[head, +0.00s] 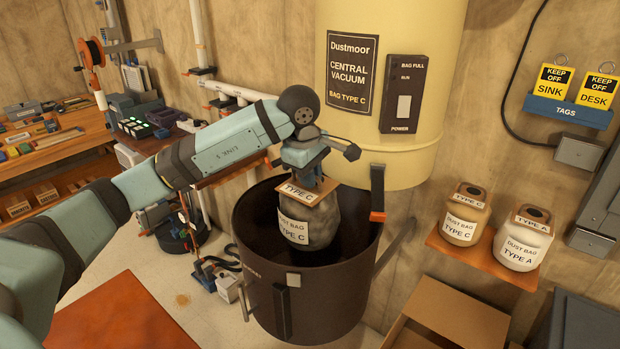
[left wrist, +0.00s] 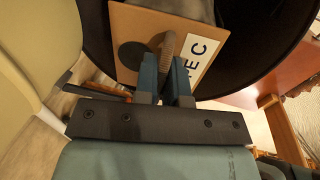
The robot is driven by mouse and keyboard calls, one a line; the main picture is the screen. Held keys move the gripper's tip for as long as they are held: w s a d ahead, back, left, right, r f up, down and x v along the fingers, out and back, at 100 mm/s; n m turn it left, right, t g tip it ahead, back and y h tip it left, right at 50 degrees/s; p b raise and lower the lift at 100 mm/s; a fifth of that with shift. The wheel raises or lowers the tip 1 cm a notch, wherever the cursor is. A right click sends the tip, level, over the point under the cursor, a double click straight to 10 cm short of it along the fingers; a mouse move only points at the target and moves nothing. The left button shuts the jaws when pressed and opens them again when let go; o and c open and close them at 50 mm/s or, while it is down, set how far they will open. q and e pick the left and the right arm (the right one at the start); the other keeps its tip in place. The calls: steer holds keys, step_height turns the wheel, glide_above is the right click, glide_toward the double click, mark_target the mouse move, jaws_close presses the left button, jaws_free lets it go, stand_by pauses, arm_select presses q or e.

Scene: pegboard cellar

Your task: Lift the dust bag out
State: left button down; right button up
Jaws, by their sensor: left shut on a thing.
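The dust bag (head: 316,226) is grey and bulging, with a cardboard collar labelled "TYPE C". It hangs upright in the mouth of the dark vacuum canister (head: 300,303), its lower end at or just below the rim; I cannot tell if it touches the inside. My left gripper (head: 304,172) is above the collar and shut on the bag's top. In the left wrist view the fingers (left wrist: 167,75) close on a ribbed grey piece beside the round dark spot of the cardboard collar (left wrist: 150,22). My right gripper is not in view.
The cream vacuum body (head: 385,140) stands right behind the canister. A shelf (head: 475,258) at right holds a Type C bag (head: 465,215) and a Type A bag (head: 523,240). An open cardboard box (head: 450,315) is below. A workbench (head: 60,150) is at left.

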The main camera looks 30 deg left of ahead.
arm_select(q)
steer(key=shift+r+p, duration=0.85)
steer(key=shift+r, duration=1.15)
